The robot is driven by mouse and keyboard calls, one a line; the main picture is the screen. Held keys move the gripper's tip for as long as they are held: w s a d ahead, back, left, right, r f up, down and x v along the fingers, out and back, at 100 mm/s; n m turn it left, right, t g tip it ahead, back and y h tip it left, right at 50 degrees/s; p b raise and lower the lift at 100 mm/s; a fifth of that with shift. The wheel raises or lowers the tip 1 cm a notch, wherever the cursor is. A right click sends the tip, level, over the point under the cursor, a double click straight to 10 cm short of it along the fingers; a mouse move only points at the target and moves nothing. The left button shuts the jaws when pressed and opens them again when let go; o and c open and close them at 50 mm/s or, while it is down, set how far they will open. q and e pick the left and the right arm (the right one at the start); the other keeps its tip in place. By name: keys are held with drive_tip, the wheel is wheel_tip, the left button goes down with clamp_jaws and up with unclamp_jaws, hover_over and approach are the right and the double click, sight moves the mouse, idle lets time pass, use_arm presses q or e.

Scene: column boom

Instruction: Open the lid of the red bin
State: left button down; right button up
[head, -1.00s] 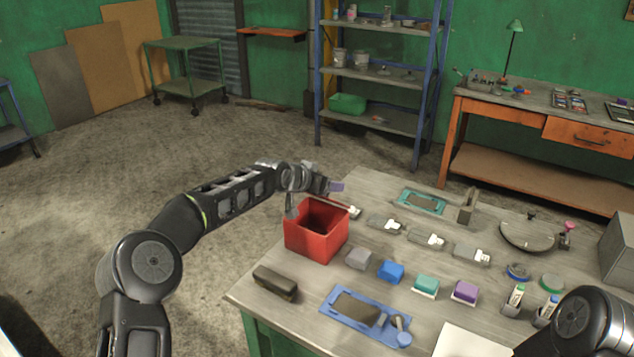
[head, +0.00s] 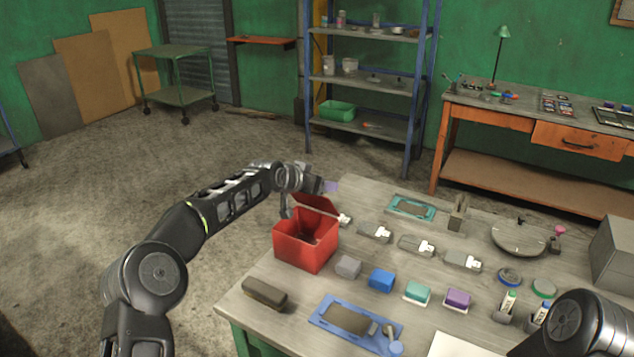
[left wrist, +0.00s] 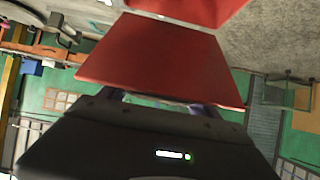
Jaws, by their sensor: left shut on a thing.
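The red bin (head: 300,252) stands at the table's left edge in the head view, with its dark inside partly showing. Its red lid (head: 318,204) is tilted up along the bin's far side. My left gripper (head: 328,187) is beyond the bin at the lid. In the left wrist view the lid (left wrist: 165,60) spreads out in front of the left gripper (left wrist: 160,102), which is shut on its edge; the lid hides most of the fingers. A bit of the bin (left wrist: 190,8) shows at the top. My right gripper is out of view.
On the table are a dark eraser-like block (head: 265,292), a blue tray (head: 350,318), a grey block (head: 348,266), a blue block (head: 381,280) and several small items to the right. Open floor lies left of the table.

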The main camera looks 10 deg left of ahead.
use_arm(q)
drive_tip(key=shift+s+f, duration=0.15)
drive_tip(key=shift+f, duration=0.75)
drive_tip(key=c, duration=0.6)
unclamp_jaws()
drive_tip(key=shift+o, duration=0.9)
drive_tip(key=shift+w+a, duration=0.1)
drive_tip(key=shift+w, duration=0.15)
drive_tip(key=shift+s+r, duration=0.1)
drive_tip(key=shift+r, duration=0.25)
drive_tip(key=b+v, duration=0.2)
drive_tip(key=v, duration=0.4)
drive_tip(key=shift+s+a+r+b, duration=0.15)
drive_tip(key=shift+s+a+b, duration=0.05)
drive_tip(key=shift+s+b, duration=0.2)
drive_tip(key=shift+s+r, duration=0.15)
drive_tip(key=shift+s, duration=0.05)
drive_tip(key=shift+c, duration=0.5)
